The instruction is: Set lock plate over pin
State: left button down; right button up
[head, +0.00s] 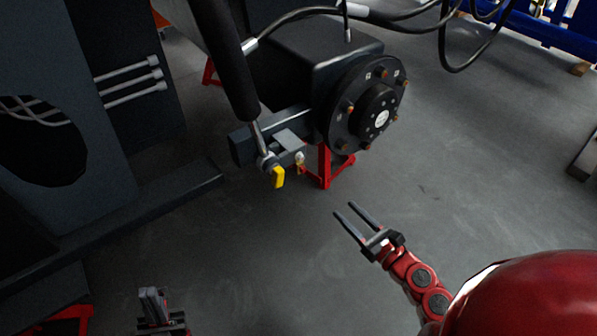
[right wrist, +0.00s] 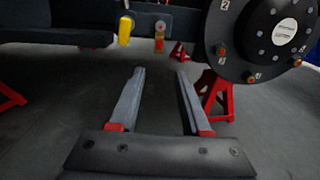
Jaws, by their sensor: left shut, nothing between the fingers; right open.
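A yellow piece (head: 278,177) hangs at the lower end of the black cylinder's rod; it also shows in the right wrist view (right wrist: 125,31). Just right of it is a small pale round end with a reddish part below (head: 300,158), also in the right wrist view (right wrist: 159,36). I cannot tell for sure which of these is the lock plate and which the pin. My right gripper (head: 346,209) is open and empty, below and right of them, apart from both. My left gripper (head: 152,292) is shut and empty at the bottom left, far from them.
A black hub disc (head: 362,103) with orange-tipped studs sits right of the joint, above a red stand (head: 326,168). A black cylinder (head: 225,60) slopes down to the joint. A dark chassis beam (head: 130,210) runs along the left. The grey floor in front is clear.

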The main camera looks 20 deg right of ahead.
aim_at(304, 171)
jog(key=b+x, duration=0.1)
jog(key=x, duration=1.5)
jog(key=shift+w+a, duration=0.15)
jog(key=shift+w, duration=0.05)
grip_shut()
